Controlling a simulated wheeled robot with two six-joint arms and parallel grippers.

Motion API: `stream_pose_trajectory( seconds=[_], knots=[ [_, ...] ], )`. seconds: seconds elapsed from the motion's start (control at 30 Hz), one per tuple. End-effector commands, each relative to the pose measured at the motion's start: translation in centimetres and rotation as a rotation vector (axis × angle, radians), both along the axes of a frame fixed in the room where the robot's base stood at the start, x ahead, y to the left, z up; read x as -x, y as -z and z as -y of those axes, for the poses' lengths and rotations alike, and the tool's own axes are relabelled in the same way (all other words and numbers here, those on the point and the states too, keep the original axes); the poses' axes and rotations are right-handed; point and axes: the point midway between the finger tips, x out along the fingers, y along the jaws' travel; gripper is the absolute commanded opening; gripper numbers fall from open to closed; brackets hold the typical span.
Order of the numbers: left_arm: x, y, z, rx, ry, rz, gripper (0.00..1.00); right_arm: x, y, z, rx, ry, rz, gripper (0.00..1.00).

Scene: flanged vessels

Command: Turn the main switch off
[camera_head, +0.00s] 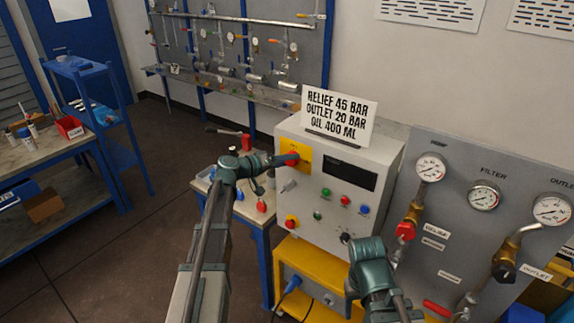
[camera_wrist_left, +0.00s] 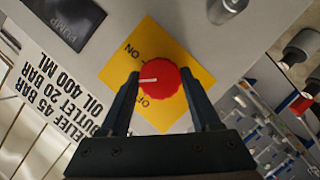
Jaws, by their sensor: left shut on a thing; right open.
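The main switch is a red round knob on a yellow plate (camera_head: 302,148) on the front of the light grey control box. In the left wrist view the red knob (camera_wrist_left: 160,84) carries a white mark pointing left, between the printed ON and OFF. My left gripper (camera_head: 280,161) is at the knob, and in the wrist view its two fingers (camera_wrist_left: 164,92) stand on either side of it, shut on it. In the head view the gripper partly covers the knob. My right gripper (camera_head: 346,240) is open in front of the box's lower right, its fingers hard to make out.
The control box (camera_head: 323,207) has a dark display, several coloured buttons and a red emergency button (camera_head: 291,222). A sign (camera_head: 337,117) stands on top. A gauge panel (camera_head: 460,215) with valves is at the right. A blue-legged table with small items stands left of the box.

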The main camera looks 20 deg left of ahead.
Motion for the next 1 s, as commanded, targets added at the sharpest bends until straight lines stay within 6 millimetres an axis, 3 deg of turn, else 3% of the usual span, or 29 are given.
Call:
stream_pose_trajectory(
  seconds=[0.5, 1.0],
  knots=[
    [0.0, 0.7, -0.1, 0.436, 0.002, -0.163, 0.08, 0.0, 4.0, 0.0, 0.0, 0.002, 0.0, 0.62],
    [0.1, 0.6, -0.1, 0.678, 0.002, -0.252, 0.08, 0.0, 6.0, 0.0, 0.0, 0.003, 0.0, 0.62]
  ],
)
